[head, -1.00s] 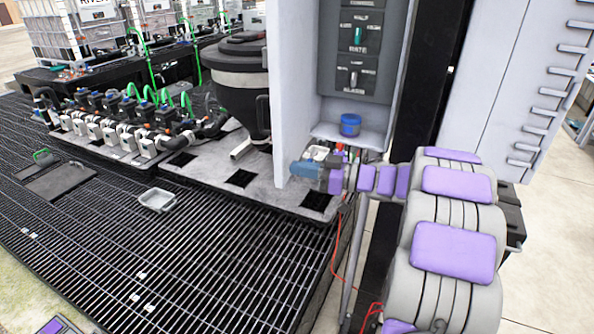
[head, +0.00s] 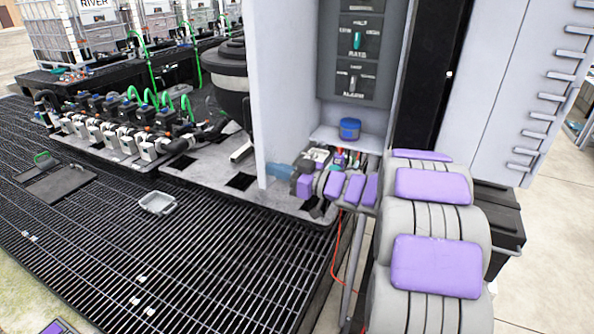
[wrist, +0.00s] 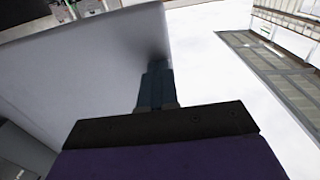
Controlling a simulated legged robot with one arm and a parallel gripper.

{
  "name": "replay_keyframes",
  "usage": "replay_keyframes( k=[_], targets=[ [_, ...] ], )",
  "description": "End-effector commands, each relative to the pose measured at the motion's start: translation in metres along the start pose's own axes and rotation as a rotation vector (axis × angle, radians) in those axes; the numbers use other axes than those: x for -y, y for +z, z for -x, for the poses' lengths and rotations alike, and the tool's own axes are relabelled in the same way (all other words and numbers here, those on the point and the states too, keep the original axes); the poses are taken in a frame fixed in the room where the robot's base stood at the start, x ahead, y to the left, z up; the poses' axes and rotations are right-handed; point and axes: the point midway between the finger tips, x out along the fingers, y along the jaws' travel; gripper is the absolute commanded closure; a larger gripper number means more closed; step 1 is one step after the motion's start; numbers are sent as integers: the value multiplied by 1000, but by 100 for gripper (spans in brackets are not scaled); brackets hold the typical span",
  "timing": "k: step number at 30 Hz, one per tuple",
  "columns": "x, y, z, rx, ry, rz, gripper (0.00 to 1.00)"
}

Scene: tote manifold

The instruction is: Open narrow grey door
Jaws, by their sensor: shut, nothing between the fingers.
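The narrow grey door (head: 283,85) is a tall, plain pale panel. In the head view it stands swung out to the left of an open cabinet, whose inside shows. My gripper (head: 272,172) is at the door's lower part, on the side facing the cabinet opening. The fingers look shut and hold nothing. In the wrist view the dark blue fingers (wrist: 156,88) overlap the right part of the pale door panel (wrist: 85,65) and seem to press against it. Exact contact is hard to tell.
Inside the cabinet are a dark switch panel (head: 358,50) and a blue jar (head: 350,128) on a ledge. A black tank (head: 230,75) stands behind the door. Dark grating (head: 100,235) with a small grey tray (head: 157,202) lies open at the left.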

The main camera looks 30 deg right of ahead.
Motion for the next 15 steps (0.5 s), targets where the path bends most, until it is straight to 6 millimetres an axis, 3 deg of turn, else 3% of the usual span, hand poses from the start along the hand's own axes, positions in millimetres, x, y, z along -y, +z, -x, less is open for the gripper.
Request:
replay_keyframes(
  k=[15],
  targets=[
    [6,-1,-65,2,147,-3,100]
  ],
)
